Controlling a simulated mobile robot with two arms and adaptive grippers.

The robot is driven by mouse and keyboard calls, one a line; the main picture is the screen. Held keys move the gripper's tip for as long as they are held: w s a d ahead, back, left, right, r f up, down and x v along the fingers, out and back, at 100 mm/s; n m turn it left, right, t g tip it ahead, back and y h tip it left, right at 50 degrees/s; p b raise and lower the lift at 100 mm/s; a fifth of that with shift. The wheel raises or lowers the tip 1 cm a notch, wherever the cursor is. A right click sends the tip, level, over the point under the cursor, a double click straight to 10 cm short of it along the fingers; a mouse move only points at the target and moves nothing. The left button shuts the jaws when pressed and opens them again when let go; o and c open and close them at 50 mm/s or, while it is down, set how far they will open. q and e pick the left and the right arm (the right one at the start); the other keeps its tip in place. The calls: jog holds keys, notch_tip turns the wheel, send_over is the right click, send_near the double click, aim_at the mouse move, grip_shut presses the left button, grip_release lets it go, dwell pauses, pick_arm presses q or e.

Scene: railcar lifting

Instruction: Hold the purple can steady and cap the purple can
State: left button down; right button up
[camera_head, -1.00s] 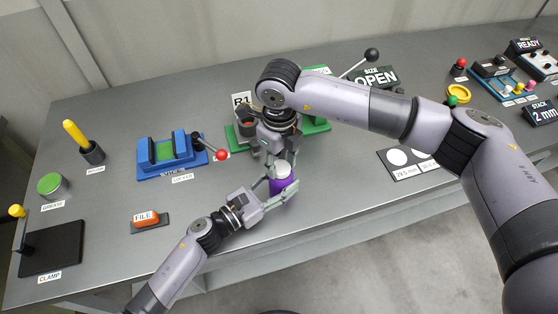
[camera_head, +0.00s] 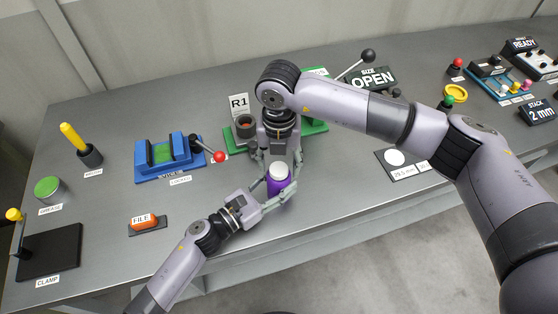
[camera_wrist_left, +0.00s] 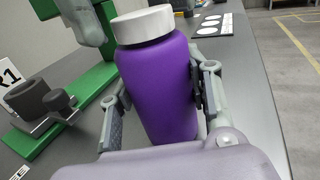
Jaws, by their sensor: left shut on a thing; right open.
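The purple can (camera_head: 277,186) stands upright near the front edge of the bench, with a white cap (camera_head: 279,171) on its top. In the left wrist view the purple can (camera_wrist_left: 158,90) fills the middle and the white cap (camera_wrist_left: 143,25) sits level on it. My left gripper (camera_head: 276,191) is shut on the can's body, one finger on each side. My right gripper (camera_head: 275,158) is open just above and behind the cap, pointing down. Part of it shows at the upper left of the wrist view (camera_wrist_left: 88,22). The can's base is hidden in the wrist view.
A green fixture (camera_head: 316,127) with a dark cup (camera_head: 244,121) and an R1 sign stands behind the can. A blue vise (camera_head: 140,170) and an orange file block (camera_head: 144,221) are to the left. A white-circle card (camera_head: 411,172) lies right.

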jog(key=shift+r, duration=0.1)
notch_tip(320, 180, up, 12)
dwell(0.6)
pick_arm(q)
jog(key=c, duration=0.8)
grip_release()
jog(key=shift+o, duration=0.2)
jog(key=shift+s+a, duration=0.1)
jog(key=v, duration=1.1)
jog(key=shift+s+a, duration=0.25)
jog(key=shift+a, duration=0.05)
jog(key=shift+f, duration=0.1)
pick_arm(e)
jog(key=shift+f, duration=0.2)
